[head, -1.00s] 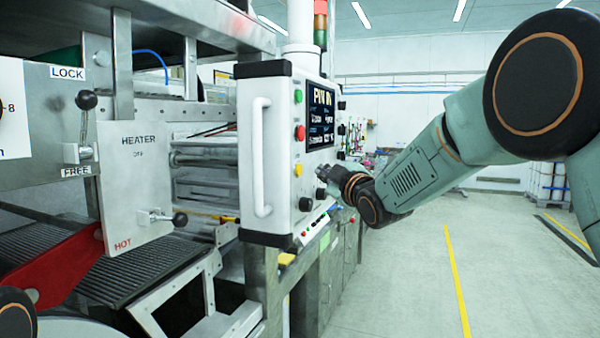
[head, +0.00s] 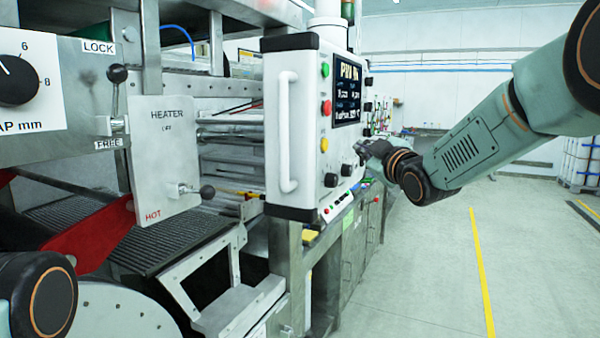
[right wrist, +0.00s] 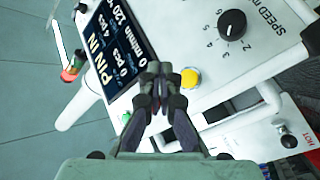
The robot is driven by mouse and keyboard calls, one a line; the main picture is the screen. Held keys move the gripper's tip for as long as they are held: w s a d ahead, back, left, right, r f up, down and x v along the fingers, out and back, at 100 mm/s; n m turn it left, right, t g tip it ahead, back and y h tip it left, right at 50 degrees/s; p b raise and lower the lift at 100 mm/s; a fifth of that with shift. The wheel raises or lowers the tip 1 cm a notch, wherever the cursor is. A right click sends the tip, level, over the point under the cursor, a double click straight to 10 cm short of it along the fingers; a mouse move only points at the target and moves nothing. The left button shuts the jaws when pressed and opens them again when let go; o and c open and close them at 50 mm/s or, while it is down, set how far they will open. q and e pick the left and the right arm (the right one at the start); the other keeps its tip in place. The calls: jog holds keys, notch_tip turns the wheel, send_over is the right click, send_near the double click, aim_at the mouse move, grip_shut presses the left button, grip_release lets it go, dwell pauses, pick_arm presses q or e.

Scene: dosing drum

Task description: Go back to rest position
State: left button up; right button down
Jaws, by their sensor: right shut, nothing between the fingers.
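My right gripper (head: 364,152) is at the right side of the white control panel (head: 306,165), in front of its screen side. In the right wrist view my right gripper (right wrist: 158,76) is shut and empty. Its fingertips show over the panel face, between the screen (right wrist: 112,52) and a yellow button (right wrist: 190,78). I cannot tell whether they touch the panel. My left gripper is not in view; only a dark joint of my left arm shows at the lower left of the head view.
A heater plate (head: 164,150) with a black-knobbed handle and a lock lever (head: 117,75) are on the machine at left. The panel has a vertical white handle (head: 287,130). A black knob (right wrist: 232,24) is on the panel. The floor (head: 420,270) at right is clear.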

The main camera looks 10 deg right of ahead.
jog(key=s+f+m+g+h+b, duration=0.1)
jog(key=s+f+m+g+b, duration=0.15)
jog(key=s+f, duration=0.75)
jog(key=s+f+m+g+b, duration=0.1)
jog(key=f+m+g, duration=0.25)
jog(key=f, duration=1.45)
jog(key=s+f+m+g+h+b, duration=0.1)
jog(key=s+f+m+g+b, duration=0.15)
jog(key=s+f, duration=0.75)
jog(key=s+f+m+g+h+b, duration=0.1)
jog(key=s+f+g+b, duration=0.9)
jog(key=s+f, duration=2.4)
jog(key=shift+s+a+f+m+b, duration=0.25)
jog(key=shift+m+b, duration=0.3)
jog(key=shift+m, duration=0.4)
jog(key=shift+w, duration=0.2)
